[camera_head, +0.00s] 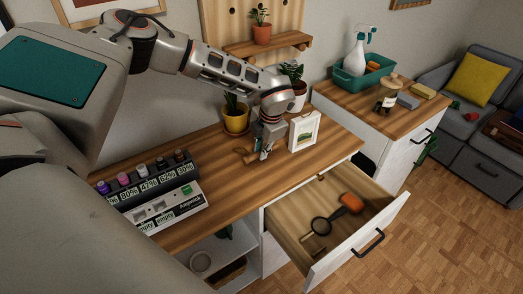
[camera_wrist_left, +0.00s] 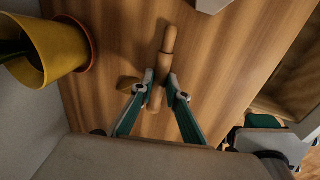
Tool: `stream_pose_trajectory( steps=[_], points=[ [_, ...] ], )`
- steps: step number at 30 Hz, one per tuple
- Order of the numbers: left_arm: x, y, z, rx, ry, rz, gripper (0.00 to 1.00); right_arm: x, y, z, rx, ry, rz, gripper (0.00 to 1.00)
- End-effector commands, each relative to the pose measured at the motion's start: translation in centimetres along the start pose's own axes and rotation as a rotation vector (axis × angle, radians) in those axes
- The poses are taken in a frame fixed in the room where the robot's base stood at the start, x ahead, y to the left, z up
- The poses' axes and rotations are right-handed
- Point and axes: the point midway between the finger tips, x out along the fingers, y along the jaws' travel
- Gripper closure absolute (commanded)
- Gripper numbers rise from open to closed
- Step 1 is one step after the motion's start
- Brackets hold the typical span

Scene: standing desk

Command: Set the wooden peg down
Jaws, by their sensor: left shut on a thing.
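The wooden peg (camera_wrist_left: 168,42) is a light brown stick with a rounded end. My left gripper (camera_wrist_left: 161,86) is shut on it, with one finger on each side. In the head view my left gripper (camera_head: 266,153) points down low over the wooden desk (camera_head: 225,178), between the yellow pot and the white picture frame. The peg (camera_head: 250,158) shows there only in part, beside the fingers. I cannot tell whether it touches the desk top. A small brown piece (camera_wrist_left: 128,83) shows left of the fingers in the wrist view; what it is is unclear. My right gripper is not in view.
A yellow plant pot (camera_head: 236,121) stands behind the gripper, a white picture frame (camera_head: 304,131) to its right. A labelled rack with several bottles (camera_head: 147,185) stands at left. The desk's front strip is bare.

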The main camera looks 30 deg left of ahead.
Motion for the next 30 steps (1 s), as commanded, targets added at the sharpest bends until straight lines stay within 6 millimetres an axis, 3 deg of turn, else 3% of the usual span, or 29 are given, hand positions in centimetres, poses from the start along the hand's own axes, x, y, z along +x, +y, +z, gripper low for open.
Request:
stream_pose_trajectory(
  steps=[11,12,13,14,24,30],
  points=[
    [0.4,-0.1,0.1,-0.001,-0.002,0.000,1.00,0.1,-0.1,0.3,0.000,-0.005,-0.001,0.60],
    [0.3,-0.1,0.1,-0.001,-0.002,0.000,0.77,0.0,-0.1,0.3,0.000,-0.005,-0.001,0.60],
    [0.3,-0.1,0.1,-0.001,-0.002,0.001,0.70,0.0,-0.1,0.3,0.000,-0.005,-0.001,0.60],
    [0.3,-0.1,0.1,-0.001,-0.002,0.000,0.68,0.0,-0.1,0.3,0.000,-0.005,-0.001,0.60],
    [0.1,0.0,0.1,-0.001,-0.002,0.000,0.68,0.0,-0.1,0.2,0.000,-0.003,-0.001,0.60],
    [-2.4,0.1,0.2,0.000,-0.005,0.000,0.68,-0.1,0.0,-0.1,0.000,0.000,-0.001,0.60]
  ],
)
